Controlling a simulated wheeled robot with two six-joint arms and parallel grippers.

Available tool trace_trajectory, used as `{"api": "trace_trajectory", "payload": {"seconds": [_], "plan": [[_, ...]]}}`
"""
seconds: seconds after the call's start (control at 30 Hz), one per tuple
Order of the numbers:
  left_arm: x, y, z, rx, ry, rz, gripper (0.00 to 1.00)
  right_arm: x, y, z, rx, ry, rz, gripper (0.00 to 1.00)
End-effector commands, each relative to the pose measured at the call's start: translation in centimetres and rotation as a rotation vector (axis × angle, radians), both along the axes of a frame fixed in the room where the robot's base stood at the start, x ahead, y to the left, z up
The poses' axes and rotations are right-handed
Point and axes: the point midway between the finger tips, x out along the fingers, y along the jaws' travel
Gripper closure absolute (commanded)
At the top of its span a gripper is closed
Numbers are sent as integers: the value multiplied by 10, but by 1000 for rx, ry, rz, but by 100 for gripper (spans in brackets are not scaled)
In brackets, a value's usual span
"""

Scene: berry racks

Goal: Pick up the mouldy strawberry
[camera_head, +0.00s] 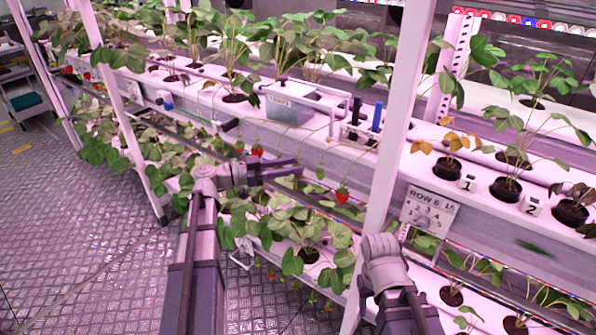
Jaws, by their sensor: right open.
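A red strawberry (342,195) hangs on a stem below the upper rack's edge, right of my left gripper. Another red strawberry (257,151) hangs just above my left gripper. I cannot tell at this size which strawberry is mouldy. My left gripper (298,166) points right, its two fingers apart and nothing seen between them. The strawberry on the right is beyond its fingertips. My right gripper (382,248) is open, in front of the rack by the white post; its fingertips are hard to make out.
The upper trough (480,205) holds potted plants and a row sign (428,210). A clear bin (290,103) sits on the upper rack. Leafy plants fill the lower rack (308,250).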

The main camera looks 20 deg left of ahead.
Motion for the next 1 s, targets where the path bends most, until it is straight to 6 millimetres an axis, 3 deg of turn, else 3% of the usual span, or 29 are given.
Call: {"api": "trace_trajectory", "payload": {"seconds": [0.17,0.5,1.0], "plan": [[0,0,0,0,0,1,63,0,0,0,0,0,0,50],[0,1,0,1,0,1,100,0,0,0,0,0,0,50],[-3,6,2,0,0,3,100,0,0,2,0,0,0,50]]}}
